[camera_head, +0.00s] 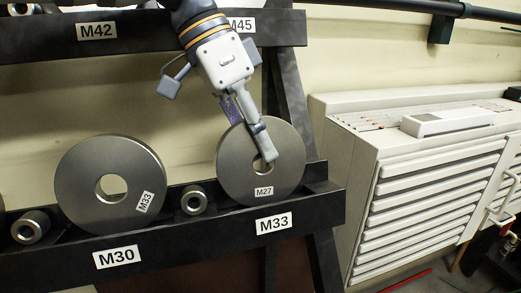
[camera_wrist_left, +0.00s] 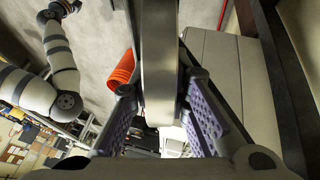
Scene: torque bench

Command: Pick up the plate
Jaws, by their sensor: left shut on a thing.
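The plate (camera_head: 231,172) labelled M27 is a grey steel disc with a centre hole. It stands upright at the right end of the lower rack rail, above the M33 label; I cannot tell whether it bears on the rail. My left gripper (camera_head: 262,152) comes down from above and is shut on the plate, one finger over its front face near the hole. In the left wrist view the plate (camera_wrist_left: 157,60) is edge-on between the two purple-padded fingers of the left gripper (camera_wrist_left: 160,112). The other finger is mostly hidden behind the plate in the head view. My right gripper is not seen.
A second plate (camera_head: 81,183) labelled M33 stands further left on the lower rail (camera_head: 185,232). A small ring (camera_head: 194,200) sits between the plates. The upper rail (camera_head: 150,31) crosses above. A white drawer cabinet (camera_head: 420,200) stands close on the right.

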